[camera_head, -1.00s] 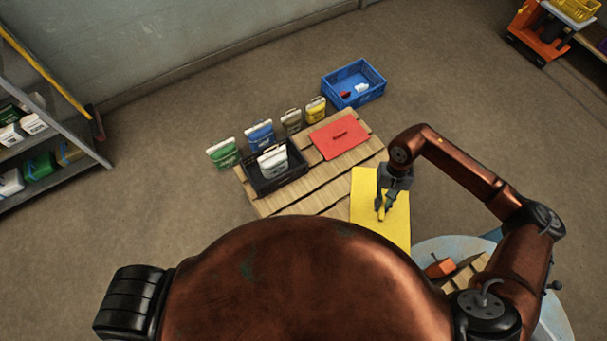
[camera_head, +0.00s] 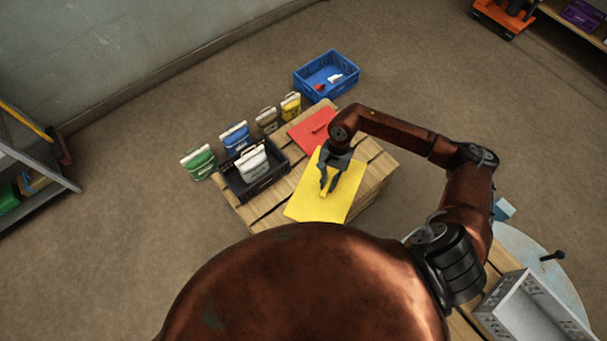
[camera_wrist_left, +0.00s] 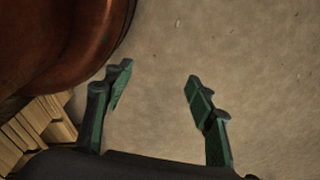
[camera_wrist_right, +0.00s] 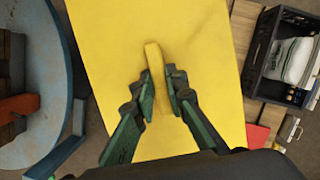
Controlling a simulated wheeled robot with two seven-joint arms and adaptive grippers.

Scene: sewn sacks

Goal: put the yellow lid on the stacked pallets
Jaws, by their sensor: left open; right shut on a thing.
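The yellow lid (camera_head: 308,207) is a flat rectangular sheet with an upright handle; it also fills the middle of the right wrist view (camera_wrist_right: 110,50). My right gripper (camera_head: 325,190) is shut on the lid's handle. In the head view the lid overlaps the front right part of the stacked pallets (camera_head: 375,170); I cannot tell whether it touches them. The pallets are wooden and slatted. My left gripper (camera_wrist_left: 158,85) is open and empty above bare floor in the left wrist view; it is hidden in the head view.
On the pallets are a red lid (camera_head: 305,128) and a black crate (camera_head: 235,188) with a white sack (camera_head: 252,163). Green (camera_head: 199,162), blue (camera_head: 236,138) and other sacks stand along the far left edge. A blue crate (camera_head: 327,75) is behind. A round table (camera_head: 540,265) with a grey crate (camera_head: 530,310) is right.

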